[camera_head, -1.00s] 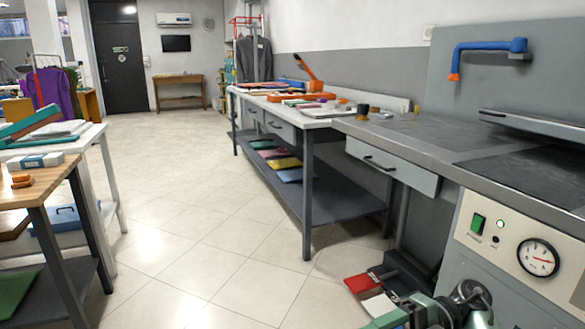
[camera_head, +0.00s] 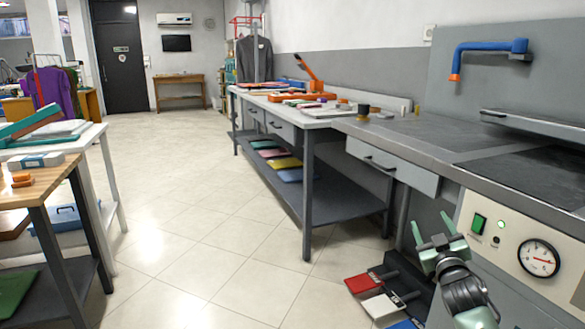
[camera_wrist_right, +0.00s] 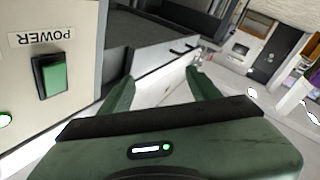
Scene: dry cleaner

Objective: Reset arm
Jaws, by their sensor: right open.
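My right gripper (camera_head: 432,230) shows at the lower right of the head view, in front of the grey pressing machine (camera_head: 510,235). Its two green fingers are spread apart and point up, with nothing between them. In the right wrist view the same gripper (camera_wrist_right: 158,88) has its fingers apart with an empty gap. The machine's green power switch (camera_wrist_right: 50,76) is close on the left in that view. My left gripper is not in view.
A long white-topped table (camera_head: 318,122) runs back along the right wall. A wooden-topped table (camera_head: 40,182) stands at the left. Red, white and blue flat items (camera_head: 380,305) lie low beside the machine. The tiled floor (camera_head: 195,235) between the tables is clear.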

